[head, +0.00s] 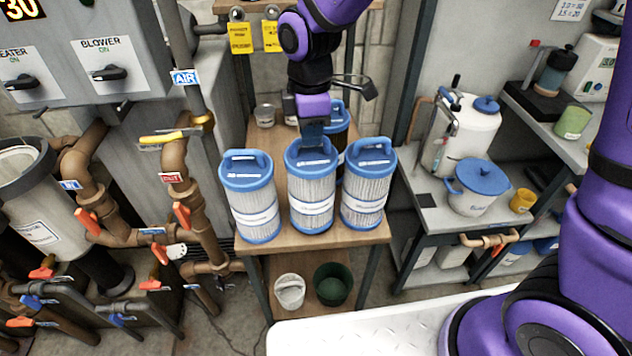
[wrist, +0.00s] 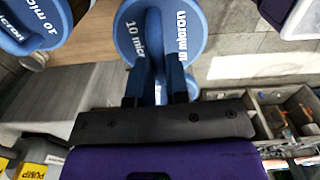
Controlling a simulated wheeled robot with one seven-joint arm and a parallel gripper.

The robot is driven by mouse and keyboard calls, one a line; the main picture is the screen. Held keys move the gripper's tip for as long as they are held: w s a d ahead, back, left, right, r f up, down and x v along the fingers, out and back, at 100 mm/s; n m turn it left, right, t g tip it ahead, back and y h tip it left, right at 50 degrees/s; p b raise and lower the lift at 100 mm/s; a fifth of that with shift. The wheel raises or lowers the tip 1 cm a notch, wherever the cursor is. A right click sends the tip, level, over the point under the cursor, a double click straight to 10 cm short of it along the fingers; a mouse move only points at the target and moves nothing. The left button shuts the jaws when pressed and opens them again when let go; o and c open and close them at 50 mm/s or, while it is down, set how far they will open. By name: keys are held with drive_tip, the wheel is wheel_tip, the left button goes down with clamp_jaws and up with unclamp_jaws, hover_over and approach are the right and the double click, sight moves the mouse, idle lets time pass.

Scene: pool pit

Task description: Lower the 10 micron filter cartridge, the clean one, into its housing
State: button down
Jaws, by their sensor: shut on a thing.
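Three cartridges with blue caps, looped handles and pale pleated sides stand in a front row on the wooden table. They are the left one (head: 248,205), the middle one (head: 312,198) and the right one (head: 364,198). My gripper (head: 313,132) is shut on the handle of the middle cartridge from above. In the wrist view its cap (wrist: 204,30) reads "10 micron", and the handle lies between my fingers (wrist: 161,95). The cap at upper left (wrist: 28,22) also reads "10 micron". An open-topped pale cylinder (head: 42,205), apparently the housing, stands at the far left.
A darker cartridge (head: 338,117) stands behind the row, partly hidden. The wooden table (head: 330,240) has buckets below it. Brown pipes with orange-handled valves (head: 90,221) lie between table and cylinder. A bench with a blue-lidded pot (head: 473,202) stands at right.

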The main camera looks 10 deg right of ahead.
drive_tip(key=shift+r, duration=1.85)
